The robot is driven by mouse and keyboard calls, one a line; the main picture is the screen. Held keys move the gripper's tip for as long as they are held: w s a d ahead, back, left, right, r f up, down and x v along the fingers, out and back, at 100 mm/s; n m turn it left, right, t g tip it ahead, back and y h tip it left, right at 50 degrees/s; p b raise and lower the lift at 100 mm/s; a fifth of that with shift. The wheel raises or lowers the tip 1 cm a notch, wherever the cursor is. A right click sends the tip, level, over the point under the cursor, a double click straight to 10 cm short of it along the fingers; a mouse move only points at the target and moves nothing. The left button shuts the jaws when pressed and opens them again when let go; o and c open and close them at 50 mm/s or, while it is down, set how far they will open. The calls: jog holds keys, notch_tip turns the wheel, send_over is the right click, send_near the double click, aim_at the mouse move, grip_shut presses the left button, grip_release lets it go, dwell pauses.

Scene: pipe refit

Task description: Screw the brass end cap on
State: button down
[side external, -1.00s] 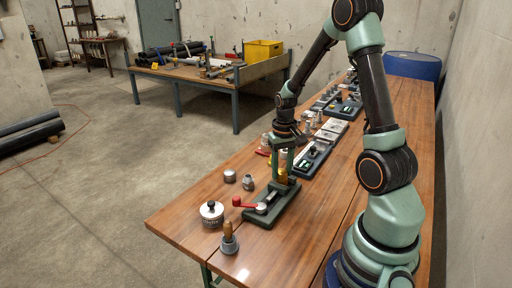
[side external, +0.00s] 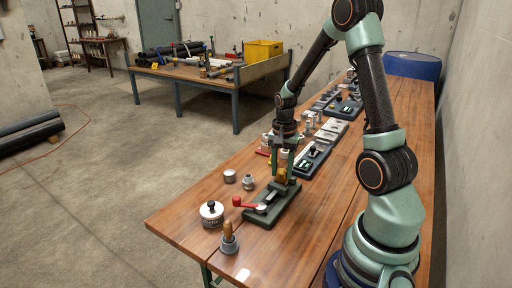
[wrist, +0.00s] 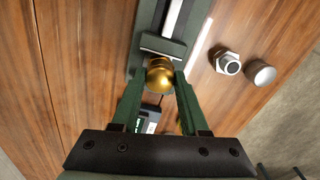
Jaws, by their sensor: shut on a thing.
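The brass end cap (wrist: 159,76) shows as a rounded, shiny gold piece in the wrist view, between the two green fingertips of my gripper (wrist: 160,84). My gripper (side external: 283,172) is shut on it, at the far end of a green clamp base (side external: 262,217) with a red-handled lever (side external: 240,202). In the wrist view the cap sits right against the dark clamp block (wrist: 163,45). Whatever lies under the cap, including any thread, is hidden, so I cannot tell how far it is seated.
A hex-edged fitting (wrist: 228,63) and a round grey cap (wrist: 261,73) stand beside the clamp. A lidded metal pot (side external: 211,214) and a wooden-handled tool (side external: 229,240) stand near the front edge. Other fixtures (side external: 313,157) line the bench behind. Bare wood (side external: 310,230) lies right of the clamp.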

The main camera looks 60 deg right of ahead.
jog(key=m, duration=0.3)
jog(key=shift+f+m, duration=0.1)
jog(key=shift+m, duration=1)
jog(key=m, duration=0.3)
jog(key=shift+s+m, duration=0.1)
jog(key=shift+m, duration=0.3)
jog(key=shift+m, duration=0.6)
jog(key=m, duration=0.5)
